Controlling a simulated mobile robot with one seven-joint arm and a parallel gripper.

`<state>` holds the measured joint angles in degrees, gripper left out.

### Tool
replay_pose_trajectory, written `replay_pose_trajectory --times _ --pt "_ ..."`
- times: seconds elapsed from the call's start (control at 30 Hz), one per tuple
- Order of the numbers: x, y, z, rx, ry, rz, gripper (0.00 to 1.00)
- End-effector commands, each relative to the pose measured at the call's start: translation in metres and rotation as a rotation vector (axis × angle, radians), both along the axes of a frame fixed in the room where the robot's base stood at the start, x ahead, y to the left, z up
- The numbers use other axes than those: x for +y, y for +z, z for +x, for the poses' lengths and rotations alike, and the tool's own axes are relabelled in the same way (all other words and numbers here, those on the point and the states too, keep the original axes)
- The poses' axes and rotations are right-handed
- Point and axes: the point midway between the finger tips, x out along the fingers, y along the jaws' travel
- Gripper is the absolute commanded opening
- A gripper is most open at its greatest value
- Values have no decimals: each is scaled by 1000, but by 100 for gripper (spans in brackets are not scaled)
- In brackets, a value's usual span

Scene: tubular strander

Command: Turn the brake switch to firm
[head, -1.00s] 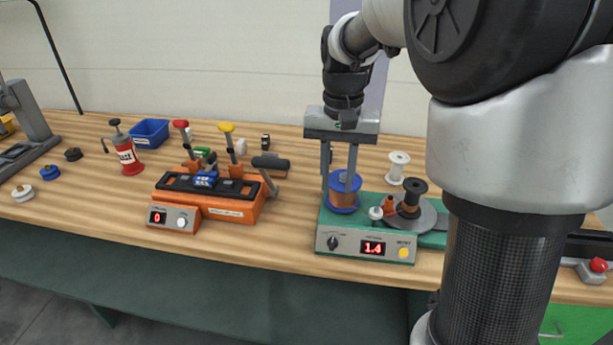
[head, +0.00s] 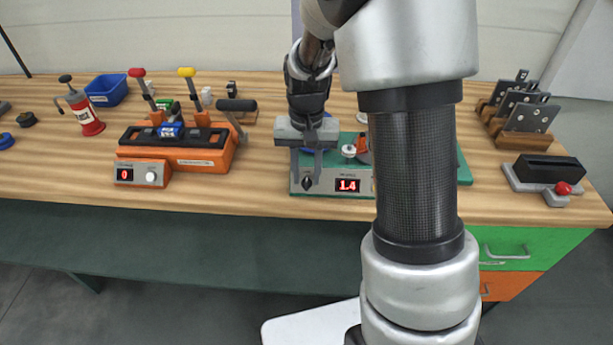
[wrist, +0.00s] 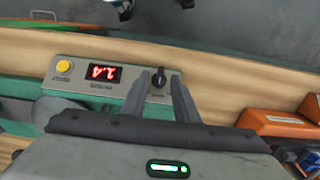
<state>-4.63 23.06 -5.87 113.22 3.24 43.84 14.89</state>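The black knob (head: 307,184), which I take for the brake switch, is on the left of the front panel (head: 333,188) of the green machine. The panel has a red display (head: 347,185) reading 1.4. My gripper (head: 305,180) is at the panel's left end, fingers pointing down with a gap between them. In the wrist view the knob (wrist: 158,79) shows between the two fingertips of my gripper (wrist: 159,76). I cannot tell whether either finger touches it. The label by the knob is too small to read.
A yellow button (wrist: 64,66) is at the panel's other end. An orange fixture (head: 205,160) with levers stands left of the green machine, with bare bench between. A grey block with a red button (head: 563,188) is at the right. The bench's front edge runs close to the panel.

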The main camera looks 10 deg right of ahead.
Motion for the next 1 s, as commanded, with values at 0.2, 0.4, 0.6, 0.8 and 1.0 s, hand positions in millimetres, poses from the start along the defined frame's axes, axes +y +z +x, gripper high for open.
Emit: replay_pose_trajectory --times 0.2,0.4,0.6,0.8,1.0 --pt "0 -9 0 -1 0 0 27" --pt "0 -9 0 -1 0 0 27" --pt "0 -9 0 -1 0 0 0" --pt "-1 -9 0 -3 -11 10 0" --pt "-3 -11 -1 -19 -67 60 0"
